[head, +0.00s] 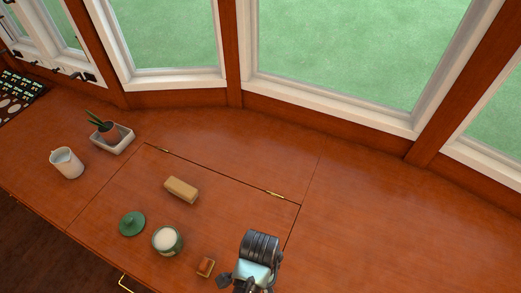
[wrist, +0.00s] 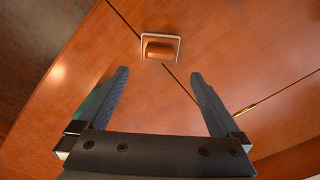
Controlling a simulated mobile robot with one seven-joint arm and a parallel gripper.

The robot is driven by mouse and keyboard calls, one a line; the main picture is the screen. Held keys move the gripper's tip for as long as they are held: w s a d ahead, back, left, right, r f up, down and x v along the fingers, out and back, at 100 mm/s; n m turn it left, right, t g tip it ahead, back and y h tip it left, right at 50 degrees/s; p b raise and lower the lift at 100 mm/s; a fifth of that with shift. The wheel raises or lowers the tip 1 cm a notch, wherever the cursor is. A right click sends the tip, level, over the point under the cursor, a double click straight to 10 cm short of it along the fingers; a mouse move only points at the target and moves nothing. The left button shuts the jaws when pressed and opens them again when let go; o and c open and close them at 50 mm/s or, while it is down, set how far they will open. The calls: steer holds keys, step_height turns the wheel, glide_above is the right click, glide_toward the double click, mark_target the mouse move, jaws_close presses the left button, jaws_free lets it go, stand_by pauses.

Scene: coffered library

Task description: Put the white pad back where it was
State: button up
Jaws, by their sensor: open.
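A small pad with a white base and a reddish-brown block-shaped grip lies flat on the wooden desktop. In the head view my gripper (head: 226,281) is partly cut off at the bottom edge.
A green jar with white contents (head: 167,240), a green lid (head: 132,223) and a tan block (head: 181,189) stand left of my arm. A white pitcher (head: 67,163) and a potted plant in a tray (head: 112,138) are further left. The right side of the desktop (head: 390,230) is clear.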

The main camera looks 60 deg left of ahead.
steer(key=shift+r, duration=0.5)
steer(key=w+a+r+t+y, duration=0.3)
steer(key=w+r+t, duration=0.2)
steer(key=w+r, duration=0.65)
steer(key=w+d+r+n+t+y, duration=0.15)
steer(key=w+r+t, duration=0.25)
steer(key=w+r, duration=0.45)
steer(key=w+d+r+t, duration=0.25)
steer(key=w+r, duration=0.35)
steer(key=r, duration=0.6)
steer(key=d+r+t+h, duration=0.1)
steer(key=d+r+t, duration=0.3)
steer(key=r, duration=0.8)
steer(key=d+r+t, duration=0.4)
steer(key=d+r, duration=0.1)
steer(key=r, duration=0.7)
steer(key=s+d+r+t+h, duration=0.1)
steer(key=s+d+r+t, duration=0.1)
steer(key=r, duration=0.4)
steer(key=s+d+r+n+t+h, duration=0.1)
steer(key=s+d+r+t, duration=0.2)
steer(key=s+r, duration=0.2)
steer(key=s+d+r+t+h, duration=0.1)
steer(key=s+d+r+t, duration=0.2)
steer(key=r, duration=0.4)
steer(key=shift+s+r, duration=0.15)
steer(key=shift+s, duration=0.5)
